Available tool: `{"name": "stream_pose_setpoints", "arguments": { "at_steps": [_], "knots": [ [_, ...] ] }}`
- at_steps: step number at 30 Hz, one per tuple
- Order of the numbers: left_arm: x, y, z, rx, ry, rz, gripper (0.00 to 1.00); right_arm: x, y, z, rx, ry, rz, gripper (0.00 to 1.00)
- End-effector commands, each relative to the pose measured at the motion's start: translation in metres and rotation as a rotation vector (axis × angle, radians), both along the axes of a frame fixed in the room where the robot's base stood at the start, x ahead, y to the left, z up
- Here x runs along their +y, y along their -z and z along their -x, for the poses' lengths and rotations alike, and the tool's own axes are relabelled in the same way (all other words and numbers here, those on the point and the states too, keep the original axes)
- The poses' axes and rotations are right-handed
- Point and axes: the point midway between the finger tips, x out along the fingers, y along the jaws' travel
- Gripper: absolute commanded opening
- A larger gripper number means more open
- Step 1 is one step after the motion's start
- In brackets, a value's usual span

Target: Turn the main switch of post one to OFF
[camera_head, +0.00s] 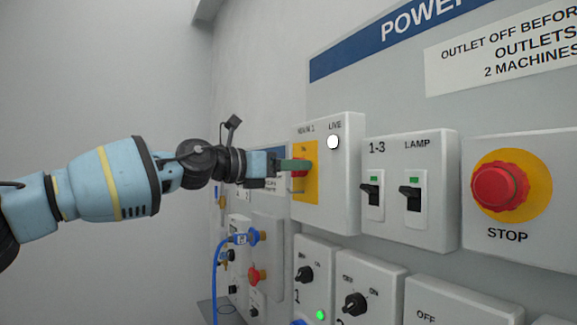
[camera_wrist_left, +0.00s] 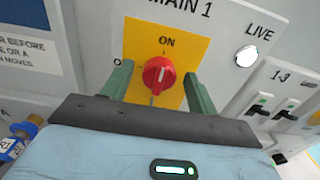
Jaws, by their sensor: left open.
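The main switch is a red rotary knob (camera_wrist_left: 158,75) on a yellow plate (camera_wrist_left: 135,42) under the label "MAIN 1" in the left wrist view. Its grip looks roughly upright, toward the "ON" mark above it. In the head view the knob (camera_head: 300,168) is partly hidden by my gripper. My left gripper (camera_wrist_left: 158,85) is open, with one green finger on each side of the knob. Gaps show between the fingers and the knob. The left gripper (camera_head: 300,165) reaches the switch box from the left in the head view. My right gripper is not in view.
A white "LIVE" lamp (camera_head: 333,142) sits on the switch box. To its right are the "1-3" switch (camera_head: 371,194), the "LAMP" switch (camera_head: 411,197) and a red STOP button (camera_head: 494,187). Below are rotary switches (camera_head: 304,274) and a blue plug with cable (camera_head: 240,239).

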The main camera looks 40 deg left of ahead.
Motion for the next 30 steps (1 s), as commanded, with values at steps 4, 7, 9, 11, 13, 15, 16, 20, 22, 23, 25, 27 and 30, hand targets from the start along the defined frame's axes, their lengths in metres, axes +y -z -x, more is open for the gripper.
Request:
{"name": "stream_pose_setpoints", "arguments": {
  "at_steps": [4, 7, 9, 11, 13, 15, 16, 20, 22, 23, 25, 27, 30],
  "knots": [
    [0.0, -0.0001, 0.0, 0.0, 0.0, 0.0, 0.59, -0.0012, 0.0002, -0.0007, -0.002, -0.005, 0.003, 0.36],
    [0.0, -0.0001, 0.0001, 0.0, 0.0, 0.0, 0.5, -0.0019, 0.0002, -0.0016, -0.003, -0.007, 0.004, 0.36],
    [0.0001, -0.0001, 0.0002, 0.0, 0.0, 0.0, 0.41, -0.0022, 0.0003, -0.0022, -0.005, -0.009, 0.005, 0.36],
    [0.0001, -0.0001, 0.0002, 0.0, 0.0, 0.0, 0.33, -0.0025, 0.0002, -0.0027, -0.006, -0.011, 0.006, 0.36],
    [0.0001, -0.0001, 0.0002, 0.0, 0.0, 0.0, 0.24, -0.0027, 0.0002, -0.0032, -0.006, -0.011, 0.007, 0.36],
    [0.0001, 0.0, 0.0003, 0.0, 0.0, 0.0, 0.15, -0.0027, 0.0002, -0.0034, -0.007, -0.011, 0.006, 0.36],
    [0.0, 0.0, 0.0003, 0.0, 0.0, 0.0, 0.14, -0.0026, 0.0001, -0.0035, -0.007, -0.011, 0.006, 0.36],
    [0.0001, 0.0, 0.0003, 0.002, 0.0, 0.005, 0.14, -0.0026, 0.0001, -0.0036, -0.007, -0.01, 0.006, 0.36],
    [0.0001, 0.0, 0.0003, 0.007, 0.0, 0.013, 0.14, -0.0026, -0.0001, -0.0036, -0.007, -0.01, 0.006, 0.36],
    [0.0001, -0.0001, 0.0003, 0.009, 0.0, 0.02, 0.14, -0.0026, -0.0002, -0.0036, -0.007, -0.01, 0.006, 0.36],
    [0.0003, 0.0, 0.0002, 0.019, 0.0, 0.042, 0.14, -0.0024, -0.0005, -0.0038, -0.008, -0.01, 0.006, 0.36],
    [0.0005, 0.0, 0.0002, 0.03, 0.0, 0.071, 0.14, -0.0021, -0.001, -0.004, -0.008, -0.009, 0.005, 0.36],
    [0.0006, -0.0004, 0.0003, 0.054, 0.0, 0.128, 0.14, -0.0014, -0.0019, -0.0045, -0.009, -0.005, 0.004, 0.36]
  ]
}}
